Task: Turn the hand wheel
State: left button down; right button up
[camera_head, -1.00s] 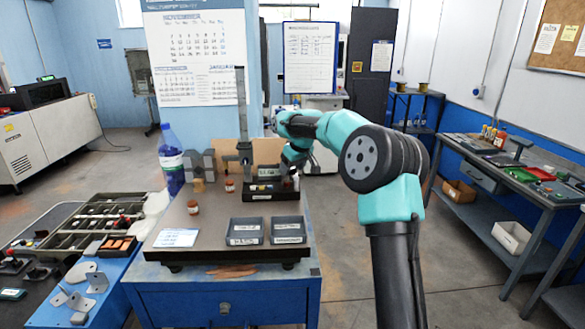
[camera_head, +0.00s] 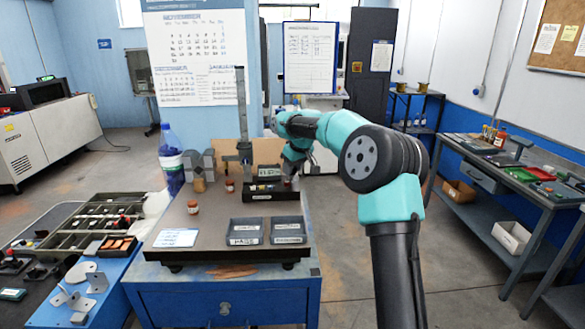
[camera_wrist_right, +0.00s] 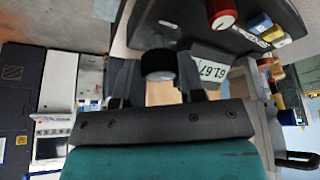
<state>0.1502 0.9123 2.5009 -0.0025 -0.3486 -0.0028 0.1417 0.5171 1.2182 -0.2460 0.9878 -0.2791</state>
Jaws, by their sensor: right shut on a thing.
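A black round knob (camera_wrist_right: 158,64), which looks like the hand wheel, sits beside a readout (camera_wrist_right: 209,68) showing about 61.67 in the right wrist view. My right gripper (camera_wrist_right: 157,75) has one finger on each side of the knob and is shut on it. In the head view my right gripper (camera_head: 290,172) is small and dark at the back right of the grey plate, and the knob cannot be made out there. A tall column stand (camera_head: 242,115) rises just left of it. My left gripper is not in view.
A grey surface plate (camera_head: 205,236) carries two labelled trays (camera_head: 245,231), a small jar (camera_head: 193,207) and a white card (camera_head: 176,238). A blue bottle (camera_head: 171,160) stands at the back left. In the wrist view a red knob (camera_wrist_right: 222,14) is close to the readout.

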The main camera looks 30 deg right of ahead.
jog(key=m, duration=0.2)
jog(key=m+h, duration=0.1)
jog(key=m, duration=0.1)
jog(key=shift+a+h, duration=0.15)
jog(key=shift+h, duration=0.15)
jog(key=m+h, duration=0.1)
jog(key=m, duration=0.4)
jog(key=shift+w+a+g+h, duration=0.1)
jog(key=shift+g+h, duration=0.2)
jog(key=shift+h, duration=0.1)
jog(key=m+g, duration=0.1)
jog(key=m, duration=0.1)
jog(key=m+h, duration=0.1)
jog(key=m, duration=0.2)
jog(key=shift+w+a+g, duration=0.1)
jog(key=shift+w+g, duration=0.05)
jog(key=shift+g, duration=0.25)
jog(key=m, duration=0.2)
jog(key=m+g, duration=0.1)
jog(key=m, duration=0.1)
jog(key=shift+m+g+h, duration=0.3)
jog(key=shift+h, duration=0.1)
jog(key=o, duration=0.9)
